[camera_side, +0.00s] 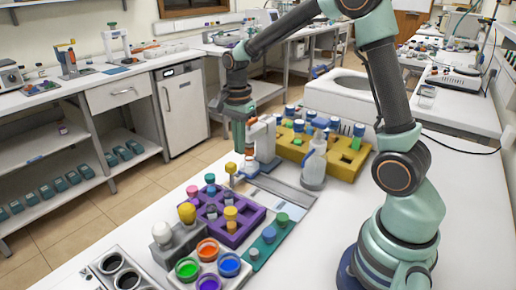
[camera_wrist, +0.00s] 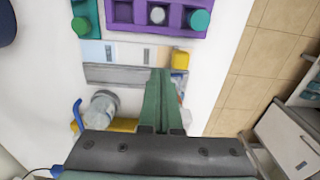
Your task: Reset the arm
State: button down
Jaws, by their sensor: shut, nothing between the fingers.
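My gripper (camera_side: 239,146) hangs pointing down above the table, near its far edge, at the end of my raised arm. In the wrist view its green fingers (camera_wrist: 160,122) lie together, with nothing between them. Beneath and beside it are a small white device (camera_side: 262,138) and a yellow-capped item (camera_side: 231,168). In the wrist view the yellow cap (camera_wrist: 180,60) shows just beyond the fingertips. I cannot tell from these views how far the fingertips are above the things below.
A purple rack (camera_side: 245,222) with capped vials stands at the front. A yellow rack (camera_side: 345,165) and a clear spray bottle (camera_side: 314,165) stand right of my gripper. Open colored jars (camera_side: 208,250) stand at the near edge. The white tabletop (camera_side: 310,250) is clear between the racks and my base.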

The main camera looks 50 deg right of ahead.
jog(key=s+a+r+n+t, duration=0.2)
jog(key=s+r+n, duration=0.3)
jog(key=n, duration=0.4)
jog(key=s+a+r+n+t, duration=0.3)
jog(key=s+a+r+n, duration=0.1)
jog(key=s+n, duration=0.4)
jog(key=shift+r+n+t, duration=0.3)
jog(key=shift+r+n, duration=0.2)
jog(key=shift+r, duration=0.15)
